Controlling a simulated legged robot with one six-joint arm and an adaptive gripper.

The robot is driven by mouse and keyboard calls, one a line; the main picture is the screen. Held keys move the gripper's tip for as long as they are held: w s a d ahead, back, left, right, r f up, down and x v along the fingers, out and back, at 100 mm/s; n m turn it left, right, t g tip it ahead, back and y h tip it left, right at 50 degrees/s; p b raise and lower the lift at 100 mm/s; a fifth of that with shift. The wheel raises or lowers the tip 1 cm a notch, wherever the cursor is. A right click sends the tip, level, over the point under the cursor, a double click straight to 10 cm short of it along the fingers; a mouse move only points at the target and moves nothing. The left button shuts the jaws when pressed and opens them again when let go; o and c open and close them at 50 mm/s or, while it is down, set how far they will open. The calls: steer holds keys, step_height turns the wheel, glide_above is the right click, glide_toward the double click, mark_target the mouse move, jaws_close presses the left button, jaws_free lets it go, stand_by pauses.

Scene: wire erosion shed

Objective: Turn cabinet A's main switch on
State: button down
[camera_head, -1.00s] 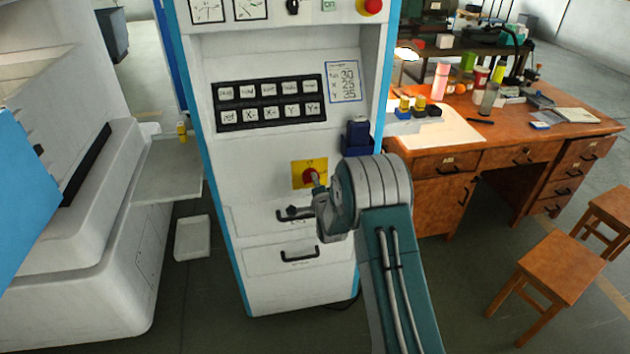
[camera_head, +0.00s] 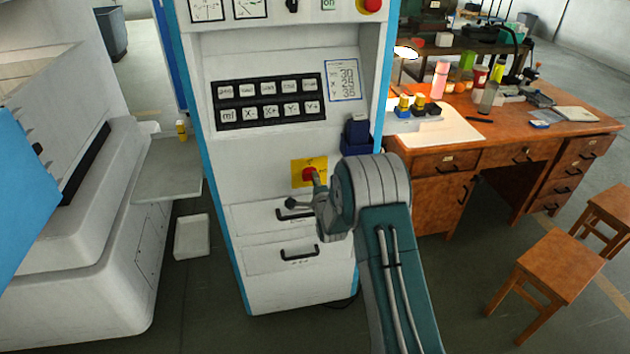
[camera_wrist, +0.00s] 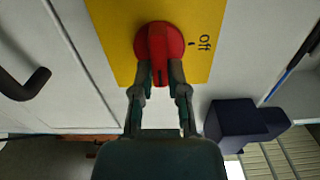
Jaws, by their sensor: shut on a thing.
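The main switch is a red rotary knob (camera_wrist: 159,44) on a yellow plate (camera_wrist: 112,35). In the head view the knob (camera_head: 309,174) and plate (camera_head: 297,181) sit on the cabinet front (camera_head: 235,170), above two drawers. My gripper (camera_wrist: 161,76) is shut on the knob's handle, one finger on each side. In the wrist view the handle's dark mark points down, while the "Off" label and its tick lie to the right of the knob, so the mark is turned away from "Off". No "On" label shows on the plate. In the head view my wrist partly covers the lower drawer area.
A dark blue box (camera_head: 355,136) sticks out at the cabinet's right edge, close to my arm; it also shows in the wrist view (camera_wrist: 235,126). A black drawer handle (camera_head: 299,253) is below. A wooden desk (camera_head: 430,162) stands right, and a white machine (camera_head: 90,270) left.

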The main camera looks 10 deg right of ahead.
steer(key=shift+d+f, duration=0.15)
steer(key=shift+f, duration=0.05)
steer(key=c, duration=0.6)
jaws_free()
steer(key=shift+c, duration=0.2)
steer(key=s, duration=1.2)
steer(key=shift+w, duration=0.1)
